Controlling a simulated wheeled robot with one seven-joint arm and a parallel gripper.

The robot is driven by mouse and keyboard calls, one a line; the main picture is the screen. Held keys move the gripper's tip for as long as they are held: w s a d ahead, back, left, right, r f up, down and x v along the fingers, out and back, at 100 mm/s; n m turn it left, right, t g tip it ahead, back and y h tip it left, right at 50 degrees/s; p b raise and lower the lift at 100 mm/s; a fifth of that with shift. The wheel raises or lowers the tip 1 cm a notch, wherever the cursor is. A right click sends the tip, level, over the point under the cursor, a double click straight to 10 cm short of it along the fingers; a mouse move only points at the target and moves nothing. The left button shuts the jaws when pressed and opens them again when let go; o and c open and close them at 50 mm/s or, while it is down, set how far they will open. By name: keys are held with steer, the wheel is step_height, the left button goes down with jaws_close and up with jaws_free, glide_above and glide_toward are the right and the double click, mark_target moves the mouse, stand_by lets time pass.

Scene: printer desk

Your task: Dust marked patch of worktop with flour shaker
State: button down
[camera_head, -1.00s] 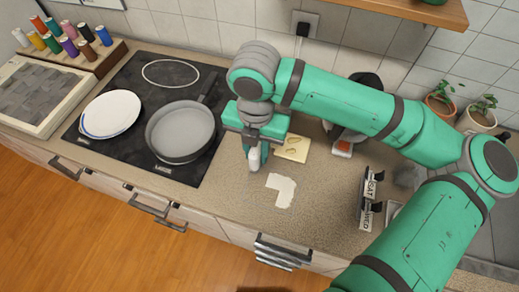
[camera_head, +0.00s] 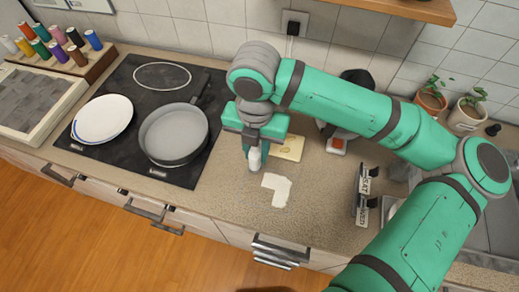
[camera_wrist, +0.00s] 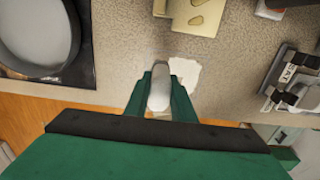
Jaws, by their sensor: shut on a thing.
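My gripper (camera_head: 254,160) is shut on the flour shaker (camera_head: 255,158), a small pale grey-white cylinder. It is held above the worktop, just up and left of the marked patch. In the wrist view the shaker (camera_wrist: 159,88) sits between the two green fingers. In the wrist view the patch (camera_wrist: 186,72) shows to the right of the shaker, partly covered by a finger. I cannot tell whether any flour is falling.
A pale board with marks (camera_head: 290,147) lies behind the patch. A grey pan (camera_head: 173,134) and a white plate (camera_head: 102,119) are on the black hob (camera_head: 120,150) at left. A day-labelled holder (camera_head: 365,195) stands at right.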

steer(key=shift+a, duration=0.75)
steer(key=shift+d, duration=0.1)
steer(key=shift+d, duration=1.2)
steer(key=shift+a, duration=1.3)
steer(key=shift+w, duration=0.1)
